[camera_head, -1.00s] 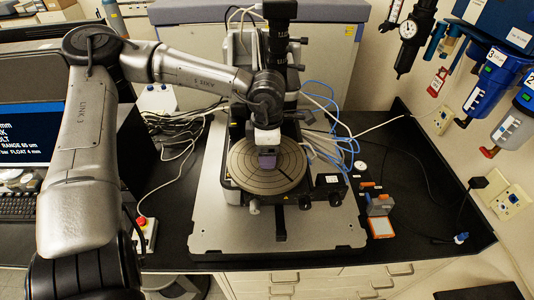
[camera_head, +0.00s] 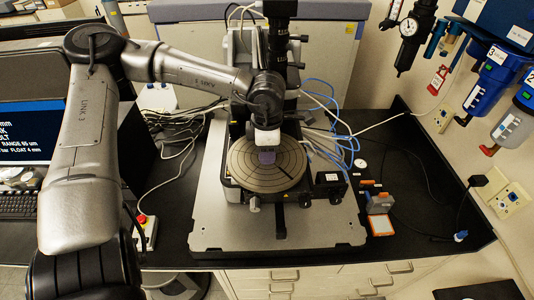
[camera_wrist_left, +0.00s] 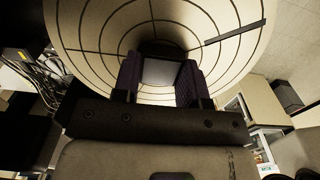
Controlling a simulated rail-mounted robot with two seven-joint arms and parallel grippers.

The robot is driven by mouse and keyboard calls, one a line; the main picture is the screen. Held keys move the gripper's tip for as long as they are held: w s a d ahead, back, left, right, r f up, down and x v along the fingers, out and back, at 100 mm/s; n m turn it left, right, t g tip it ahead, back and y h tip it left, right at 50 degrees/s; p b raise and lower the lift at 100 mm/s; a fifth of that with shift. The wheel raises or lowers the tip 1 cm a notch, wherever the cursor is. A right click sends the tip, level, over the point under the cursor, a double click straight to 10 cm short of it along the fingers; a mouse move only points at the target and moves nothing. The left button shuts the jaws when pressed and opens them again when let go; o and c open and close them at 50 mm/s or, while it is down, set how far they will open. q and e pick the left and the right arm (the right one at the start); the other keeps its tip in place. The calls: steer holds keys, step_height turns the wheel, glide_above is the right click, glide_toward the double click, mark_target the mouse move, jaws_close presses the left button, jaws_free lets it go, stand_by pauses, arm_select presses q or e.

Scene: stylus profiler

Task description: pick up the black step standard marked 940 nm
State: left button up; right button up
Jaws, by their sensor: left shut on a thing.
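My left gripper (camera_head: 267,160) is over the round, ring-marked stage (camera_head: 246,178) of the profiler, reaching down from above. In the left wrist view its two purple-padded fingers (camera_wrist_left: 160,82) are shut on a small flat square piece, the step standard (camera_wrist_left: 160,71), which looks grey to dark there. No 940 nm marking can be read on it. In the head view the piece is hidden by the fingers. I cannot tell whether it still touches the stage. My right gripper is not in view.
The profiler's dark column (camera_head: 278,45) stands close behind the gripper. Blue tubes (camera_head: 345,150) run to its right. A grey and orange device (camera_head: 379,204) and an orange-edged pad (camera_head: 381,225) lie on the black bench at right. A red-button box (camera_head: 145,228) is at left.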

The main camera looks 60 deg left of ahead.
arm_select(q)
steer(key=shift+r, duration=0.8)
step_height(320, 180, up, 2)
steer(key=shift+r+b, duration=0.2)
steer(key=shift+b, duration=0.4)
steer(key=w+d+r+b, duration=0.2)
steer(key=d+r, duration=0.5)
steer(key=d, duration=0.4)
steer(key=shift+w+b, duration=0.3)
steer(key=shift+w, duration=0.5)
steer(key=shift+d, duration=0.1)
steer(key=o, duration=0.4)
jaws_close()
